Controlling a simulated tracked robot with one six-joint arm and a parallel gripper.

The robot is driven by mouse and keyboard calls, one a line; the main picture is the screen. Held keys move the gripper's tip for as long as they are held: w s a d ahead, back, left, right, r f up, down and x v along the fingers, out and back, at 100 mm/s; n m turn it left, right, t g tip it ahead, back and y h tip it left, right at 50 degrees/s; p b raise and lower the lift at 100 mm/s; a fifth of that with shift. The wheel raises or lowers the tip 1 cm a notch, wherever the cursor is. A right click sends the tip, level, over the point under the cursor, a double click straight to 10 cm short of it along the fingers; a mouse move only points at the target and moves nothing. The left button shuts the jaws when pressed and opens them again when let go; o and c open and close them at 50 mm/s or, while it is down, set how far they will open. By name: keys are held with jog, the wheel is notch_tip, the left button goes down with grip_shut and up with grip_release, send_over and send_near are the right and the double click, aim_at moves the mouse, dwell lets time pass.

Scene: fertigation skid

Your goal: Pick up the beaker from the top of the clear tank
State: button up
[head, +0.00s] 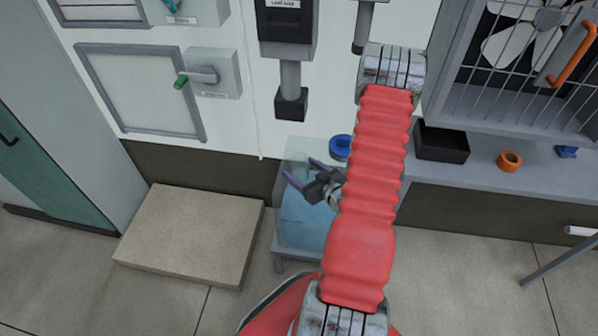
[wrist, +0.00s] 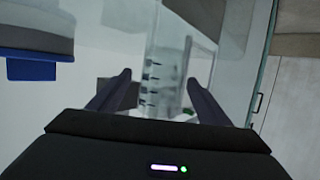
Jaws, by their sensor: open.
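The clear tank (head: 303,232) holds blue liquid and stands on a low grey stand at the wall, left of the bench. The beaker (wrist: 168,62) is clear, with dark graduation marks, and shows in the middle of the wrist view. I cannot make it out in the head view. My gripper (head: 303,171) is open over the tank top, its two fingers apart and pointing to the upper left. In the wrist view my gripper (wrist: 157,82) has one finger on each side of the beaker's marks. I cannot tell how deep the beaker sits between them.
A blue round cap (head: 340,147) is on the tank's back right. A grey bench (head: 470,184) to the right bears a black bin (head: 441,143) and an orange ring (head: 509,161). A beige platform (head: 190,232) lies on the floor at left. A dark-footed post (head: 291,100) hangs on the wall behind.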

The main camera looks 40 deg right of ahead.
aim_at(295, 165)
jog(key=x, duration=0.5)
jog(key=shift+a+r, duration=0.1)
jog(key=shift+r, duration=0.1)
dwell(0.3)
jog(key=c, duration=1.1)
